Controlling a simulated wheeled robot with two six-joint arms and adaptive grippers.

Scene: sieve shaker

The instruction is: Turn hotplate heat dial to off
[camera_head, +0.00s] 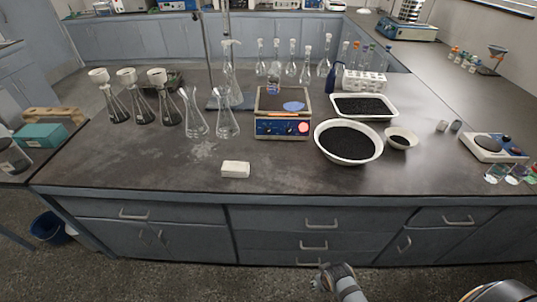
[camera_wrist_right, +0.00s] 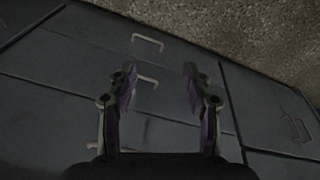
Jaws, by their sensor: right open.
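A hotplate (camera_head: 282,112) with a dark top plate and a blue front panel stands mid-bench in the head view. Small round controls show on its panel, one of them a pinkish-red disc (camera_head: 303,127); the dial markings are too small to read. My right gripper (camera_wrist_right: 160,78) shows in the right wrist view with its two fingers apart and nothing between them. It faces grey cabinet fronts, away from the hotplate. In the head view, part of my arm (camera_head: 343,282) shows at the bottom, in front of the drawers. My left gripper is out of view.
A white basin of black grains (camera_head: 348,142) stands right of the hotplate, with a tray (camera_head: 364,106) behind it. Glass flasks (camera_head: 228,122) stand at its left. A white block (camera_head: 235,169) lies in front. Drawer handles (camera_head: 321,225) stick out below the bench edge.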

